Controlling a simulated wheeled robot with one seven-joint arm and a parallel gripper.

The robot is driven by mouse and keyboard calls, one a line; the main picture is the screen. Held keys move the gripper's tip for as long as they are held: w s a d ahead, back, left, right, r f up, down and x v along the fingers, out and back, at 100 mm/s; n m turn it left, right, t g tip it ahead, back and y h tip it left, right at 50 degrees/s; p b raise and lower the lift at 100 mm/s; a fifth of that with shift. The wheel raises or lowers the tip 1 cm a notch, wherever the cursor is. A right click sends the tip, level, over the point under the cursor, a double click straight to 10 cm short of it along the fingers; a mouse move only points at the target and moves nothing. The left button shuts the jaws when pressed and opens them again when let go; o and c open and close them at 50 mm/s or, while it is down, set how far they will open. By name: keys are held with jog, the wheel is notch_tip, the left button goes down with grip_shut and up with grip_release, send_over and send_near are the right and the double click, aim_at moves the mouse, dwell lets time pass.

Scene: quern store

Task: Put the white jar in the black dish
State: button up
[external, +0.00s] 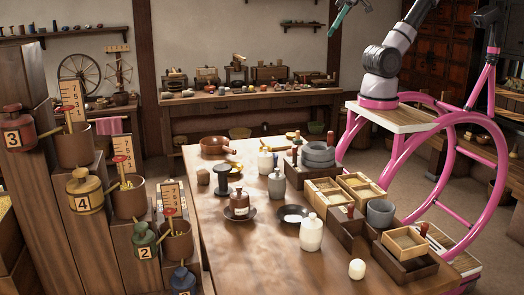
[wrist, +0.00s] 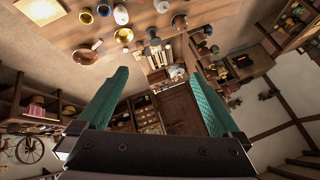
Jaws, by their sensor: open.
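A white jar (external: 311,232) with a narrow neck stands upright on the near part of the wooden table in the external view. Just behind it, a shallow black dish (external: 293,213) lies on the table and looks empty, with a bright reflection. A second dark dish (external: 250,217) to its left holds a brown labelled bottle (external: 239,202). My gripper (external: 345,14) is high above the far side of the table, partly cut off by the top edge. In the wrist view its two teal fingers (wrist: 160,92) are spread with nothing between them.
A shorter white jar (external: 265,163) and a grey jar (external: 277,185) stand farther back. A small white pot (external: 357,269) stands at the near right. The near left of the table is clear.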

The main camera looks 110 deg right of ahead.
jog(key=w+d+f+m+g+y, duration=0.2)
jog(key=w+f+m+y, duration=0.25)
jog(key=w+f, duration=0.5)
jog(key=w+d+f+m+g+y, duration=0.1)
jog(key=w+f+m+g+y, duration=0.4)
jog(key=f, duration=0.8)
jog(key=w+d+f+m+t, duration=0.2)
jog(key=f+m+t, duration=0.1)
jog(key=f, duration=0.3)
jog(key=w+d+f+m+t, duration=0.2)
jog(key=d+f+m, duration=0.1)
jog(key=f+m, duration=0.15)
jog(key=m+t+h, duration=0.2)
jog(key=m+t, duration=0.2)
jog(key=m, duration=0.2)
send_near(266, 158)
jog(key=d, duration=0.1)
jog(key=s+d, duration=0.1)
jog(key=d+f, duration=0.1)
jog(key=shift+s, duration=0.25)
jog(key=shift+f, duration=0.25)
jog(key=x, duration=1)
jog(key=shift+w+a+r, duration=0.1)
jog(key=shift+w+r, duration=0.05)
jog(key=shift+w, duration=0.25)
